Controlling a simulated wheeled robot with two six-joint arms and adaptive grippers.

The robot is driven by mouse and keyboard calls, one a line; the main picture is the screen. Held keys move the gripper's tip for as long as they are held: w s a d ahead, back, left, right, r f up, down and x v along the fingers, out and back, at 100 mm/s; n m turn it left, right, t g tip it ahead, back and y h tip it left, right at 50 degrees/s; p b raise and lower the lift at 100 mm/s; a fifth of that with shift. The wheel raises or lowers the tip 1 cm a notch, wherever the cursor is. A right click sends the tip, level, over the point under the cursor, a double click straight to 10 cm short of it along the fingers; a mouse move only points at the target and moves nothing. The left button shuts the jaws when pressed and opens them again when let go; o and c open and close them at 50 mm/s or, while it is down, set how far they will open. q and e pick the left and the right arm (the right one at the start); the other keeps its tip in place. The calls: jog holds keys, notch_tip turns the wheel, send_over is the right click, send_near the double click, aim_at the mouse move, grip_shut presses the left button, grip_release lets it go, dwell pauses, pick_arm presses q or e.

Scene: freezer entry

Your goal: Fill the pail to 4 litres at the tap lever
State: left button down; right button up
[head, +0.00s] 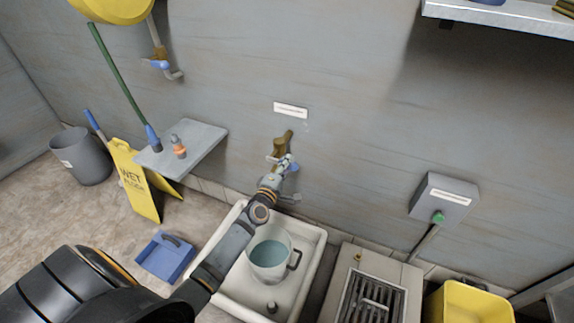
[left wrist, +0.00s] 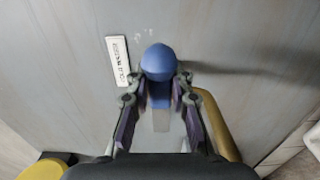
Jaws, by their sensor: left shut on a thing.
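The pail (head: 282,274) stands upright in the white sink and holds bluish water. Its marks are too small to read. My left gripper (head: 286,163) reaches up to the tap and is shut on the blue tap lever (head: 293,168). In the left wrist view the lever (left wrist: 158,62) sits between both fingers (left wrist: 156,92), its rounded end beyond the tips. The arm passes close by the pail's left side in the picture. My right gripper is out of view.
The white sink (head: 318,262) has a drain near its front. A grey shelf (head: 205,142) with a small orange-banded item stands left. A yellow wet-floor sign (head: 135,180), blue dustpan (head: 165,255) and grey bin (head: 82,158) are further left. A green-button box (head: 443,200) is right.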

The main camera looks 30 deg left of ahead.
pick_arm(q)
jog(key=shift+r+n+p, duration=0.5)
jog(key=shift+r+n, duration=0.05)
jog(key=shift+n, duration=0.25)
jog(key=shift+a+r+n+p, duration=0.15)
jog(key=shift+r+n+p, duration=0.3)
jog(key=shift+n, duration=0.35)
jog(key=shift+a+r+n, duration=0.15)
jog(key=shift+r+n, duration=0.3)
jog(key=shift+n, duration=0.45)
jog(key=n, duration=0.1)
jog(key=a+r+n+p, duration=0.1)
jog(key=n, duration=0.1)
jog(key=shift+r, duration=0.15)
jog(key=shift+s+a+r+n+p, duration=0.1)
jog(key=shift+a+r+n+p, duration=0.1)
jog(key=shift+n, duration=0.25)
jog(key=shift+a+r+n+p, duration=0.1)
jog(key=shift+n+p, duration=0.1)
jog(key=shift+n, duration=0.25)
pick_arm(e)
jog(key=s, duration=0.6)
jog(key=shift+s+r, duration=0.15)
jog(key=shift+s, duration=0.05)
pick_arm(q)
jog(key=c, duration=1.2)
grip_release()
jog(key=shift+o, duration=0.2)
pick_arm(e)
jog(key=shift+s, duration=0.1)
